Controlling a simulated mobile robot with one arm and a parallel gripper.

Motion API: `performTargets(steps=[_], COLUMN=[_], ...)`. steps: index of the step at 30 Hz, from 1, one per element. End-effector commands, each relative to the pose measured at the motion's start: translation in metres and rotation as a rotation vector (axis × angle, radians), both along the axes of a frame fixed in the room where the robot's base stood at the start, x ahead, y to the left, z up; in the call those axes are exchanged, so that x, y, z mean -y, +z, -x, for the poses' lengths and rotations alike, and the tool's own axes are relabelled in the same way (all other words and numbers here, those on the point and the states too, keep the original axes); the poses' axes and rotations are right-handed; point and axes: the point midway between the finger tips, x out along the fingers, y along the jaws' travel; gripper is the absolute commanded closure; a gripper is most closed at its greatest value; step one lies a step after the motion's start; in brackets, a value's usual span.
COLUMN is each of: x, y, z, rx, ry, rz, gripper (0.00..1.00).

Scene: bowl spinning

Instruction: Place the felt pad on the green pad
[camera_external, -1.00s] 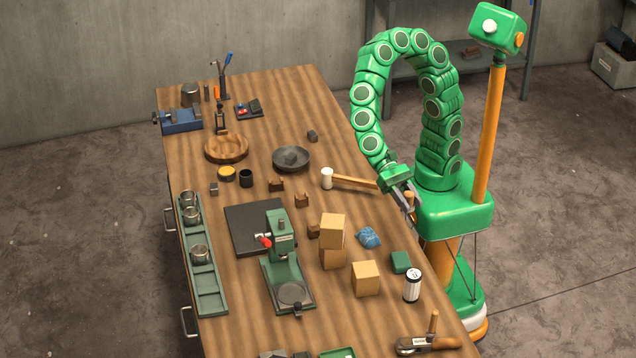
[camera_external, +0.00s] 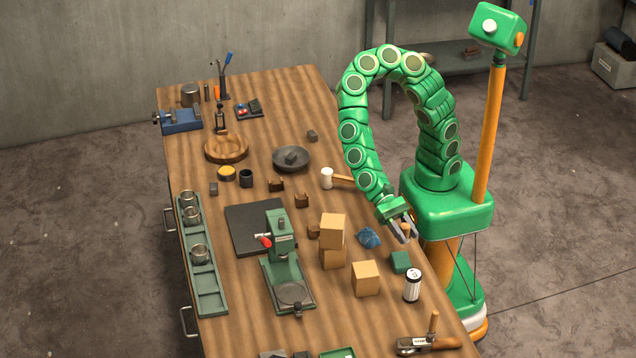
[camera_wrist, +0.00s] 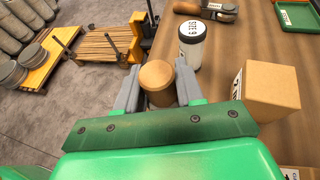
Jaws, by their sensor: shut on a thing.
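My gripper (camera_external: 404,232) is near the table's right edge, beside my base. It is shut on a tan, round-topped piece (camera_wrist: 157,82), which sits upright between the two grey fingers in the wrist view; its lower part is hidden. I cannot tell whether this piece belongs to the felt pad. A flat green, tray-like pad (camera_external: 338,353) is cut off at the near edge of the external view; it also shows at the top right of the wrist view (camera_wrist: 297,17). It is well apart from my gripper.
A green block (camera_external: 401,262), a white canister (camera_external: 412,286) and cardboard boxes (camera_external: 366,279) stand on the near side of my gripper. A blue crumpled cloth (camera_external: 369,238) lies just left of it. A wooden-handled tool (camera_external: 428,344) lies at the near right corner.

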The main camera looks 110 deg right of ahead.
Motion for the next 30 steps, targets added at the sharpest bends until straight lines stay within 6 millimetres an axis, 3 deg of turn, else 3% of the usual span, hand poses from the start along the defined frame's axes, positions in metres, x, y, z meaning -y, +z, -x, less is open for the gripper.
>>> performTargets(steps=[30], x=[0.0], y=[-0.072], z=[0.001], rx=[-0.005], ry=[0.0], rz=[0.0], gripper=[0.93])
